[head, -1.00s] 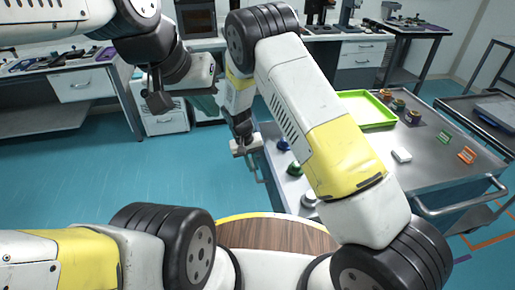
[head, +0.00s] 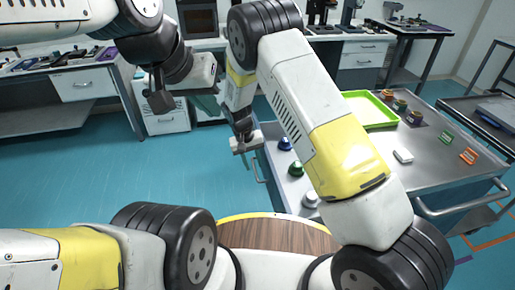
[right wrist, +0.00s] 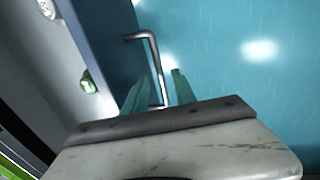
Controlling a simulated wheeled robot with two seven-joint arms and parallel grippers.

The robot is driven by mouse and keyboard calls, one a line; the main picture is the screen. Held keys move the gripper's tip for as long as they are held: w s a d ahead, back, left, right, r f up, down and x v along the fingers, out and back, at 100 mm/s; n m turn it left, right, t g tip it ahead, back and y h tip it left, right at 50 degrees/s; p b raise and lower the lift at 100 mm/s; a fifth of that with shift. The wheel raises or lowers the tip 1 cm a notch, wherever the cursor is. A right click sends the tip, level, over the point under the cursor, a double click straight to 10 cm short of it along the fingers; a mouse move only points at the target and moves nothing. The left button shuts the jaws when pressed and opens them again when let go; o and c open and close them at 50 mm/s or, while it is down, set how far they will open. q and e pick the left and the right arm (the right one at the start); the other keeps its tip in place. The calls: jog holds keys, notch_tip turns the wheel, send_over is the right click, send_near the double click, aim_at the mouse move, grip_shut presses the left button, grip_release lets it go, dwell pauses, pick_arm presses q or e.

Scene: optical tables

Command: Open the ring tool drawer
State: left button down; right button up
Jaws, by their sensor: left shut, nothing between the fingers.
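The drawer handle (right wrist: 154,60) is a grey bent bar on the blue front (right wrist: 100,45) of the metal-topped cart. In the head view the handle (head: 260,168) shows only in part, beside my right gripper (head: 245,158). My right gripper (right wrist: 160,92) is open, its two greenish fingers apart. The handle's lower end shows between the fingers in the right wrist view; I cannot tell whether they touch it. My left gripper (head: 206,103) is shut and empty, away from the cart.
The cart top (head: 440,175) carries a green tray (head: 369,108), several small coloured rings and parts, and a white block (head: 403,156). Green and blue knobbed items stand near its left edge. Blue floor (head: 70,170) left of the cart is clear. Benches line the back.

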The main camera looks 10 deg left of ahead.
notch_tip(320, 180, up, 6)
jog(key=a, duration=0.1)
jog(key=shift+s+r, duration=0.2)
jog(key=shift+s, duration=0.05)
jog(key=s+d+r+m+y, duration=0.1)
jog(key=s+d+r, duration=0.1)
jog(key=d+r, duration=0.35)
jog(key=s+d+r+t+y, duration=0.1)
jog(key=d+r, duration=0.2)
jog(key=r, duration=0.6)
jog(key=s+d+r+m+y, duration=0.1)
jog(key=s+d+r, duration=0.1)
jog(key=d+r, duration=0.45)
jog(key=s+d+r+t, duration=0.1)
jog(key=s+d+r, duration=0.2)
jog(key=s, duration=0.3)
jog(key=s+d+r+t, duration=0.2)
jog(key=s+d+r, duration=0.1)
jog(key=s, duration=0.3)
jog(key=s+d+r+m+t+y, duration=0.1)
jog(key=s+d+r, duration=0.2)
jog(key=s, duration=0.3)
jog(key=shift+s+d+r, duration=0.15)
jog(key=shift+d+r, duration=0.1)
jog(key=shift+r, duration=0.45)
